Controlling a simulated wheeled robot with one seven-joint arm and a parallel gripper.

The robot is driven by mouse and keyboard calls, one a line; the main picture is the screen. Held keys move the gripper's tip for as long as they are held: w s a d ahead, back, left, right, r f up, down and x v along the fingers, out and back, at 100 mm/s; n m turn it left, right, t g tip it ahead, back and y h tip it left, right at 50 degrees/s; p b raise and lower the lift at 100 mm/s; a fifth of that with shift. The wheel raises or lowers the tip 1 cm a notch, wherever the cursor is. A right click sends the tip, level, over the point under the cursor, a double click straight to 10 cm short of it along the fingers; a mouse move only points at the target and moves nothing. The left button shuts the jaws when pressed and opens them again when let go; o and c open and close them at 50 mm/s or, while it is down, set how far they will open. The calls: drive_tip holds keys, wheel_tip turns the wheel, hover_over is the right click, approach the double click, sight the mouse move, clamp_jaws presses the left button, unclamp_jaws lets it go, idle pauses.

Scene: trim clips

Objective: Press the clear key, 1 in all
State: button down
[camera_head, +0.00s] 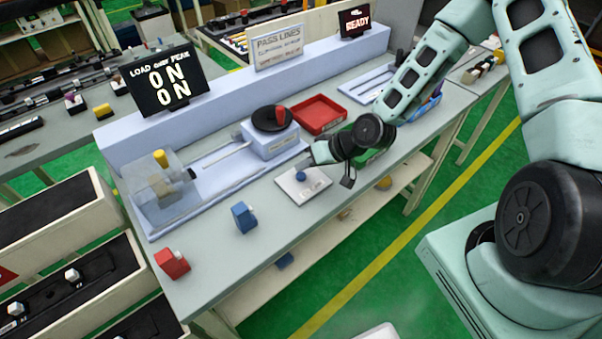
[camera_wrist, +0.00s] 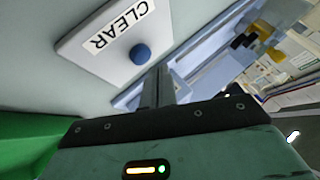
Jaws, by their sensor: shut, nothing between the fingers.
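The clear key is a blue round button (camera_head: 300,175) on a white plate (camera_head: 318,186) on the bench, near its front edge. In the wrist view the blue button (camera_wrist: 140,54) stands on the plate (camera_wrist: 88,61), beside a label (camera_wrist: 118,25) reading CLEAR. My gripper (camera_head: 312,159) is just behind and above the button in the head view. In the wrist view my shut fingers (camera_wrist: 158,72) are empty and appear close to the button, to its lower right. I cannot tell whether they touch it.
A test rig with a black disc (camera_head: 272,119) stands behind the plate. A red tray (camera_head: 318,114) is behind my wrist. A blue block (camera_head: 244,217) and a red block (camera_head: 172,262) sit to the left.

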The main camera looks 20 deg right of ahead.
sight(305, 175)
drive_tip(key=shift+r+p, duration=1.75)
drive_tip(key=shift+r, duration=0.75)
